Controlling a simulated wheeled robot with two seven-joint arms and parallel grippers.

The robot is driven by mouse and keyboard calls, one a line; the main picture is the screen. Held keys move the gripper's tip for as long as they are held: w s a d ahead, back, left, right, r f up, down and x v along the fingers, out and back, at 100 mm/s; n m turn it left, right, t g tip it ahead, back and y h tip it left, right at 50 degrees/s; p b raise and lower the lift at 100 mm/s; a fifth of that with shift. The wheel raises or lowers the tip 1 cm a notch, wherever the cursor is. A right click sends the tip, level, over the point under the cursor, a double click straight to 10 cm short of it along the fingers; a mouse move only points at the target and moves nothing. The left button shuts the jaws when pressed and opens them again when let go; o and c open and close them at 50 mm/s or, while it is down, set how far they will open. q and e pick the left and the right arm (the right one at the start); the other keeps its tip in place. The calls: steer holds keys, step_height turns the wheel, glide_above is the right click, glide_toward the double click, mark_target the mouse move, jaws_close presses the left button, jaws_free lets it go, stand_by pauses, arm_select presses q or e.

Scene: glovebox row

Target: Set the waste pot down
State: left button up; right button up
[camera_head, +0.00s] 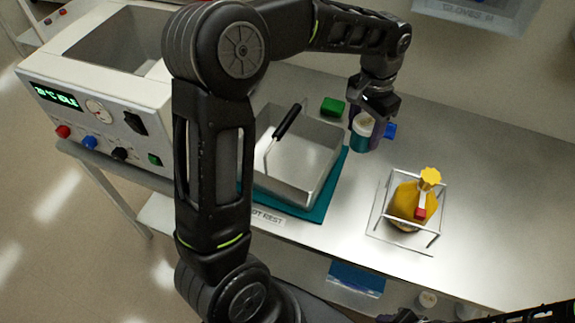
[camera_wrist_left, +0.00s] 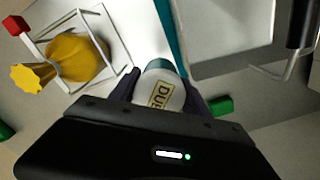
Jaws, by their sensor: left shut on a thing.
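The pot (camera_head: 361,134) is small, with a teal body and a pale top. In the wrist view it (camera_wrist_left: 158,92) shows a label reading "DUS", the rest covered. My left gripper (camera_head: 372,112) is shut on it, with dark fingers on both sides. The pot looks upright, over the steel bench right of the pan. I cannot tell whether its base touches the bench. Dark parts of my right arm show at the bottom right edge; its jaws cannot be made out.
A steel pan (camera_head: 300,165) with a black handle sits on a teal mat (camera_head: 290,207). A yellow bag (camera_head: 408,200) stands in a white wire frame (camera_head: 437,232). Green (camera_head: 333,106) and blue (camera_head: 390,131) blocks lie near the pot. The bench's right side is clear.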

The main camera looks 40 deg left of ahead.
arm_select(q)
steer(key=s+a+r+m+b, duration=0.2)
steer(key=s+a+r+m, duration=0.6)
steer(key=s+a+m, duration=0.1)
steer(key=shift+m, duration=0.7)
step_height(320, 180, down, 13)
steer(key=b, duration=0.7)
steer(key=shift+f+b, duration=0.2)
steer(key=shift+b, duration=0.15)
steer(key=shift+f, duration=2.25)
